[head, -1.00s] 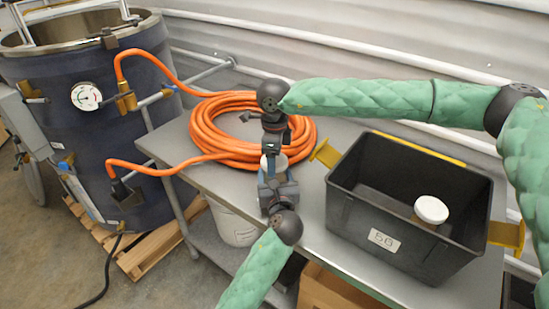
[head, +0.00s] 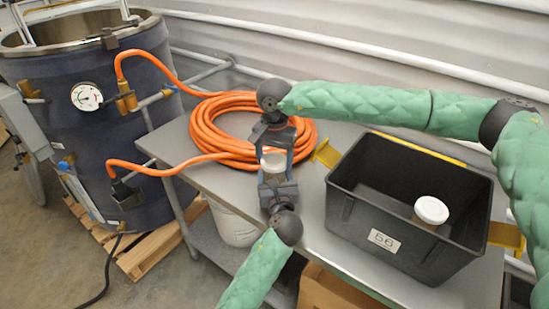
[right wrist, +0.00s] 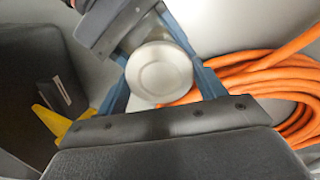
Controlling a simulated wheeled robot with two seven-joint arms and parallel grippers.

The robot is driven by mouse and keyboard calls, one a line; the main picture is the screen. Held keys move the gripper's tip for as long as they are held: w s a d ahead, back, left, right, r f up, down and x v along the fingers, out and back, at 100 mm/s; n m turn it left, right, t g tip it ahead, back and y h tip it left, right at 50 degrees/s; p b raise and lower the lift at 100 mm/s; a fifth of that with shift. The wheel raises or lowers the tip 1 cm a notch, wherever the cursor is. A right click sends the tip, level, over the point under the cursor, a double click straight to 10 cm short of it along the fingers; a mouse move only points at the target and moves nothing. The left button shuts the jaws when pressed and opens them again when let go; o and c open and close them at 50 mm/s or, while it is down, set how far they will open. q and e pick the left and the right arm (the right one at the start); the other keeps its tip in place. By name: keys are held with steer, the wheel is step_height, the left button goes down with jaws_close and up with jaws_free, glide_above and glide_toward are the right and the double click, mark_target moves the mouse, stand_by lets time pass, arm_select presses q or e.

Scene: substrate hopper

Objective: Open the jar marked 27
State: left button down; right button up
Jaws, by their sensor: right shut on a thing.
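A small jar (head: 273,176) with a white lid (head: 273,161) is between my two grippers above the steel table; no number on it is readable. My left gripper (head: 277,178) reaches in from below with its fingers on either side of the jar body and appears shut on it. My right gripper (head: 274,150) comes from the far side and is shut on the lid. In the right wrist view, the round lid (right wrist: 159,73) sits between blue fingers, with the dark body of my left gripper at the upper left.
A coiled orange hose (head: 215,137) lies behind and left of the grippers, running to a blue tank (head: 100,140). Bare steel table (head: 318,238) shows beside the bin.

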mark_target(274, 159)
steer(key=n, duration=0.5)
steer(key=shift+w+d+r+n, duration=0.1)
steer(key=shift+w+n, duration=0.05)
steer(key=shift+n, duration=0.15)
steer(key=n, duration=0.4)
steer(key=shift+r, duration=1.15)
steer(key=shift+r, duration=1.95)
arm_select(q)
steer(key=shift+c, duration=1.3)
jaws_free()
